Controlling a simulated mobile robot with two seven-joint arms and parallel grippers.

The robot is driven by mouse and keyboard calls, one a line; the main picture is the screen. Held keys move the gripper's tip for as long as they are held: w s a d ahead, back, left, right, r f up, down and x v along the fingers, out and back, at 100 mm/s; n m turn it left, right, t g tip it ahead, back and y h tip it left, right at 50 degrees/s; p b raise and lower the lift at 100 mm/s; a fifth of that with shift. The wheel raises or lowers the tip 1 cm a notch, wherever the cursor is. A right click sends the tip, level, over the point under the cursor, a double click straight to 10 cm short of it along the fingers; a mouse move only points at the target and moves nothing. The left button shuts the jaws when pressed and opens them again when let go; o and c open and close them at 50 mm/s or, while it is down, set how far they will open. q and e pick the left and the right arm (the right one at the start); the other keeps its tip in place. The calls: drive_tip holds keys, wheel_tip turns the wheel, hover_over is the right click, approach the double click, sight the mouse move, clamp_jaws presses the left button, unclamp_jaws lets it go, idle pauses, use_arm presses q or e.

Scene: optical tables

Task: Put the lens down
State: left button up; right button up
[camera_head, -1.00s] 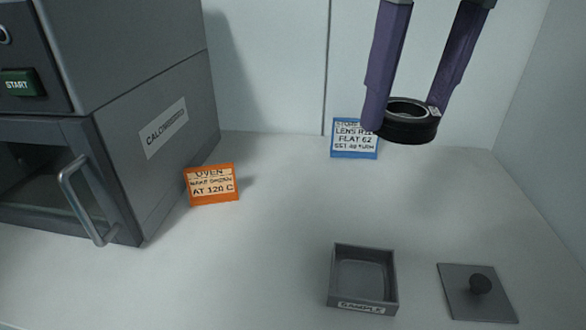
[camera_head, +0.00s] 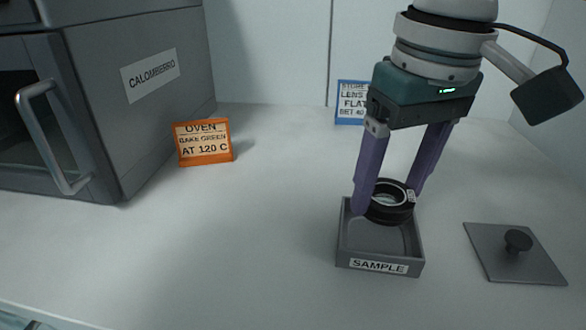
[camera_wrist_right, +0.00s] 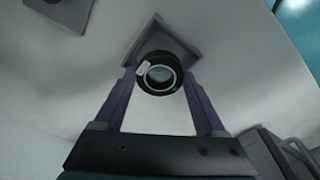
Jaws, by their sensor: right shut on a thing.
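The lens (camera_head: 389,203) is a black ring with a clear centre and a small white label on its rim. My right gripper (camera_head: 387,203) is shut on it, one purple finger on each side. The lens is over the back part of the open grey box labelled SAMPLE (camera_head: 345,247); I cannot tell whether it touches the floor of the box. In the right wrist view the lens (camera_wrist_right: 160,73) sits between the fingertips, with the box (camera_wrist_right: 183,35) behind it. My left gripper is not in view.
A flat grey lid with a knob (camera_head: 490,258) lies right of the box. An orange oven sign (camera_head: 204,142) and a grey oven (camera_head: 150,115) stand at the left. A blue lens sign (camera_head: 351,103) is at the back. The table between oven and box is clear.

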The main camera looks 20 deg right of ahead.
sight(377, 241)
wheel_tip(377, 241, down, 5)
drive_tip(key=shift+b, duration=0.6)
drive_tip(key=o, duration=1.1)
drive_tip(key=shift+f, duration=0.1)
drive_tip(key=r+p, duration=0.1)
drive_tip(key=r, duration=0.3)
drive_tip(key=s+r+p, duration=0.1)
drive_tip(key=r, duration=0.3)
drive_tip(key=r+p, duration=0.1)
drive_tip(key=r, duration=0.3)
drive_tip(key=shift+s+r, duration=0.15)
drive_tip(key=shift+s, duration=0.05)
